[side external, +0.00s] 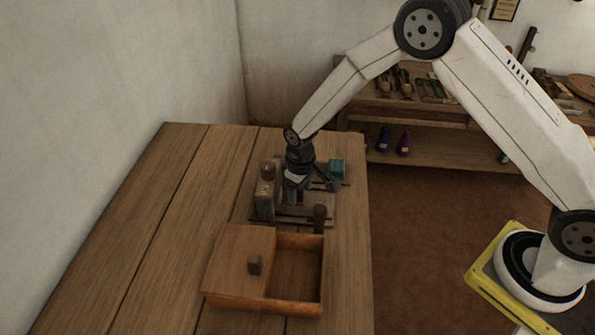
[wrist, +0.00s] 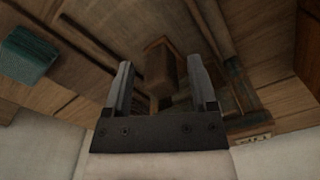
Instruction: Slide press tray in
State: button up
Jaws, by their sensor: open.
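A small wooden press assembly (side external: 292,213) sits on the bench beyond the box, with upright posts at its left and a flat base. My gripper (side external: 298,185) points down over it and hides much of it, so I cannot clearly pick out the tray in the side view. In the wrist view my gripper (wrist: 161,68) is open, with its two fingers apart. A brown wooden block (wrist: 160,72), perhaps the tray's handle, shows between the fingers. I cannot tell whether either finger touches it. Wooden slats and rails lie around the block.
A teal block (side external: 337,168) stands right of my gripper; it also shows in the wrist view (wrist: 28,55). A dark upright handle (side external: 320,217) stands at the press's front right. A wooden box (side external: 265,303) with a partial knobbed lid is in front. The bench's left side is clear.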

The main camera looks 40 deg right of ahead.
jog(key=shift+r, duration=3.15)
jog(key=shift+s+d+r, duration=0.25)
jog(key=shift+r, duration=0.05)
jog(key=s+d+r+m+t, duration=0.1)
jog(key=s+d+r, duration=0.3)
jog(key=s, duration=0.5)
jog(key=s+d+r+m+t, duration=0.1)
jog(key=s+d+r, duration=0.3)
jog(key=s, duration=0.5)
jog(key=shift+s+d+r+m+t, duration=0.3)
jog(key=shift+s+d+m, duration=0.05)
jog(key=shift+d+m, duration=0.15)
